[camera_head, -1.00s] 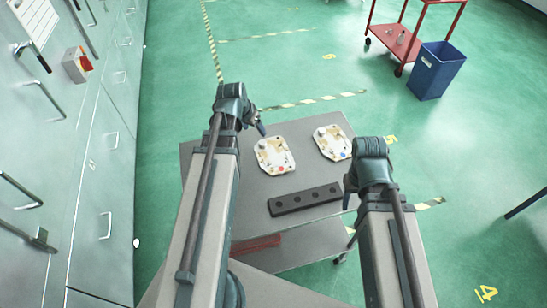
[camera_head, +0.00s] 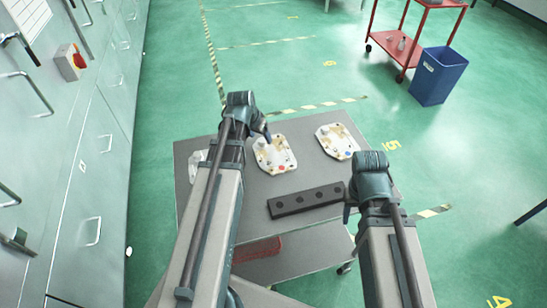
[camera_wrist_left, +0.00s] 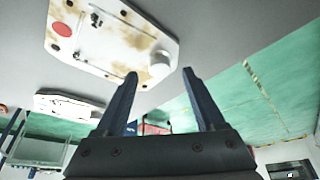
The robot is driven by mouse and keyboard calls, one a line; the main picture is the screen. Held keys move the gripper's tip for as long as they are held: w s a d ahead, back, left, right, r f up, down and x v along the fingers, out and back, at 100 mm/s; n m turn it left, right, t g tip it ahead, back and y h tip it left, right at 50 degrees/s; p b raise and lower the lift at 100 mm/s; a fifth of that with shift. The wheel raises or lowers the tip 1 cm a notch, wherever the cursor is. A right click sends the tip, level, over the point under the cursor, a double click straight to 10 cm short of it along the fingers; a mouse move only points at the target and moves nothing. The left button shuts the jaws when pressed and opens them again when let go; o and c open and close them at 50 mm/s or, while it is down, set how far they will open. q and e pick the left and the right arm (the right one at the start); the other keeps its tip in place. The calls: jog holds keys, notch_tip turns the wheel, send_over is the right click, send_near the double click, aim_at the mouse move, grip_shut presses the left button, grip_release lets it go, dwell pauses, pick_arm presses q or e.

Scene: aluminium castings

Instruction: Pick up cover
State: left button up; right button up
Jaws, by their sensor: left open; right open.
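A pale, brown-stained cover-like plate with a red dot (camera_head: 277,158) lies on the grey table. It fills the top of the left wrist view (camera_wrist_left: 95,45). A similar plate with a blue dot (camera_head: 337,142) lies to its right. I cannot tell which one is the cover.
A black bar with several holes (camera_head: 306,200) lies in front of the plates on the table (camera_head: 240,203). A whitish object (camera_head: 196,165) is partly hidden behind my left arm. A red item (camera_head: 258,249) rests on the lower shelf. A red cart (camera_head: 412,50) and blue bin (camera_head: 438,76) stand beyond.

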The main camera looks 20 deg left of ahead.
pick_arm(q)
jog(key=b+x, duration=0.1)
jog(key=x, duration=0.1)
jog(key=shift+w+f, duration=0.15)
jog(key=shift+f, duration=0.05)
jog(key=shift+r, duration=0.1)
grip_shut()
